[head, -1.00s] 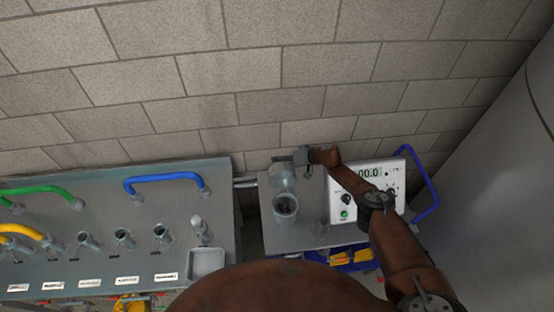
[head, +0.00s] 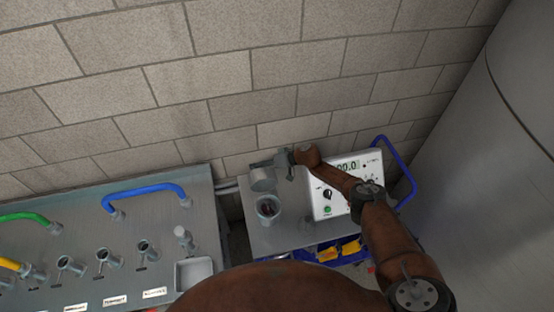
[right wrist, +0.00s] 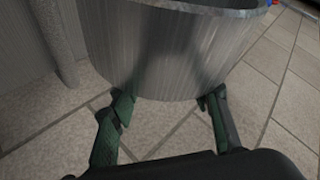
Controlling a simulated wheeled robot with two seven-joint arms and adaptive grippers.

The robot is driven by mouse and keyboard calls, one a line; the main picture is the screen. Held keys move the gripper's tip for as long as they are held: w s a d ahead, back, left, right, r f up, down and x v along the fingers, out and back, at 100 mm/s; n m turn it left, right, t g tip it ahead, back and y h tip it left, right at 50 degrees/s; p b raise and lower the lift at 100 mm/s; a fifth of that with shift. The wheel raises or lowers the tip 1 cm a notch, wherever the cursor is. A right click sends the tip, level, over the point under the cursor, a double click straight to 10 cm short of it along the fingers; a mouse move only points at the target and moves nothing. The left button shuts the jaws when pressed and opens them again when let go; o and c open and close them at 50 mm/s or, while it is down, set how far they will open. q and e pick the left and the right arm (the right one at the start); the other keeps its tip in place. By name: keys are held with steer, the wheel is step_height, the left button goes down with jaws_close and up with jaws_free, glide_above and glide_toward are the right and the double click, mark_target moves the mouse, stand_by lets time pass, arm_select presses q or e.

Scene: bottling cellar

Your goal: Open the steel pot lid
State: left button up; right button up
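The steel pot (head: 268,209) stands on the small steel bench, and its round mouth shows dark inside. A grey steel cylindrical part (head: 262,181), which looks like the lid, is just behind the mouth; I cannot tell how it joins the pot. My right gripper (head: 274,164) is at the back of this part, close to the wall. In the right wrist view a large brushed-steel cylinder (right wrist: 170,50) fills the top. The two green fingers (right wrist: 167,102) are spread wide at its lower edge; contact is unclear. My left gripper is not in view.
A white box with a display (head: 328,195) stands right of the pot, under my right arm. A steel panel (head: 75,235) with valves and a blue handle (head: 145,192) is at left. The block wall (head: 230,80) is close behind; a large steel tank (head: 480,180) is at right.

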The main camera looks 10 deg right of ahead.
steer(key=w+v, duration=0.1)
steer(key=v, duration=1)
steer(key=shift+d, duration=0.6)
steer(key=shift+a, duration=0.1)
